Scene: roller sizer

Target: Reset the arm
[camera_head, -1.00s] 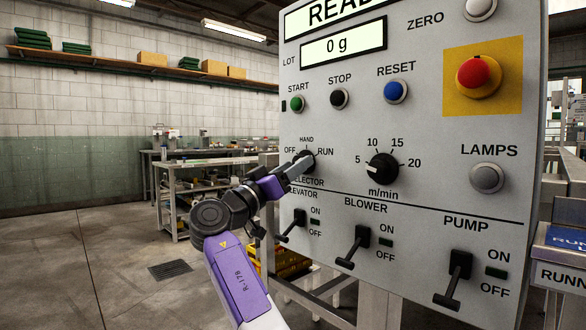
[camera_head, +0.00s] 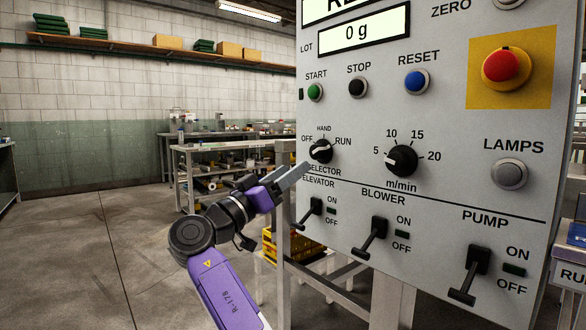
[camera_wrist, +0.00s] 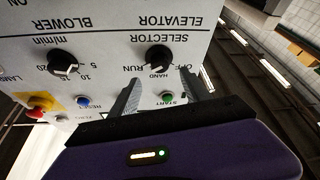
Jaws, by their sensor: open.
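My gripper (camera_head: 300,172) is open and empty, just below and left of the selector knob (camera_head: 321,151) on the grey control panel (camera_head: 440,195). A small gap shows between the fingertips and the knob. The knob is black with a pale mark; I cannot tell surely which label it points to. My purple and black arm reaches up from the bottom of the head view, bent at the elbow. In the wrist view the two fingers (camera_wrist: 162,78) stand apart, with the selector knob (camera_wrist: 158,57) showing beyond them and the panel upside down.
The elevator switch (camera_head: 311,212) sticks out just below my gripper, with the blower switch (camera_head: 372,238) and pump switch (camera_head: 470,275) to its right. The red stop button (camera_head: 500,65) is at upper right. A yellow crate (camera_head: 285,245) stands behind. Left floor is clear.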

